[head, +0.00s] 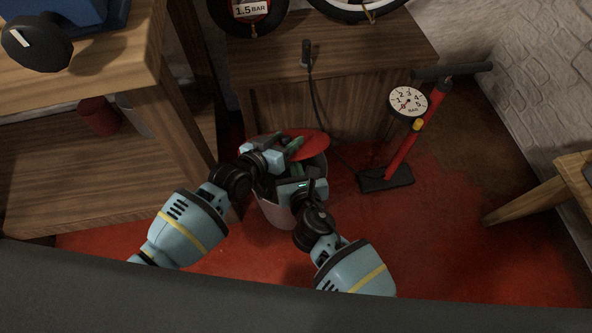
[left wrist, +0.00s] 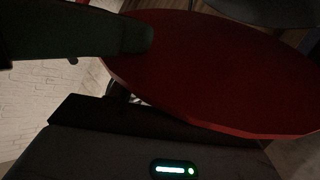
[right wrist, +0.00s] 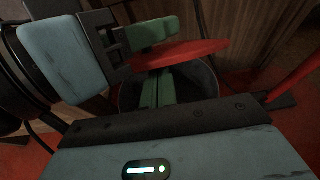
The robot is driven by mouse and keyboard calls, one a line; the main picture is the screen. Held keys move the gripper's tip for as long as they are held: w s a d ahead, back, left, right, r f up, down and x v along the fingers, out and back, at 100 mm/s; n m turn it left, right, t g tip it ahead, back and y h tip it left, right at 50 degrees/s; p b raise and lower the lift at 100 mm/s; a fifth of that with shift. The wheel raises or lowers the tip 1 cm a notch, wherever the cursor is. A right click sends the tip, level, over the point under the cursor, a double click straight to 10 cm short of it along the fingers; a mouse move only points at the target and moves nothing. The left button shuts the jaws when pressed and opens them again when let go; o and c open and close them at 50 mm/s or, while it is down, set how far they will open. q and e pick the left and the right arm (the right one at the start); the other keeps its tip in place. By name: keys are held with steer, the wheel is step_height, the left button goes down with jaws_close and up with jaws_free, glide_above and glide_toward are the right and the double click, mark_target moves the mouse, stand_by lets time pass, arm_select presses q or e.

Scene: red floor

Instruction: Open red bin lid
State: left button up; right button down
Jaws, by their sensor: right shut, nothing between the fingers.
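The bin (head: 278,213) is a pale grey bucket on the floor, its dark rim and inside visible in the right wrist view (right wrist: 203,88). Its round red lid (head: 312,146) stands raised above the rim and appears tilted. My left gripper (head: 293,146) is on the upper side of the lid; its green fingers overlap the lid in the right wrist view, and their gap is unclear. My right gripper (right wrist: 158,90) is shut and empty, its fingertips below the lid edge over the opening. The lid (left wrist: 215,70) fills much of the left wrist view; contact is unclear.
A wooden cabinet (head: 340,70) stands close behind the bin. A red floor pump (head: 402,145) with a gauge stands to the right. A wooden workbench (head: 110,70) is at left. Red floor is open at the front right.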

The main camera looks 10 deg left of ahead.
arm_select(q)
steer(key=shift+s+f, duration=0.15)
steer(key=shift+s+a, duration=0.1)
steer(key=shift+s, duration=0.3)
steer(key=v, duration=1.1)
steer(key=shift+a+r, duration=0.15)
steer(key=shift+r, duration=0.15)
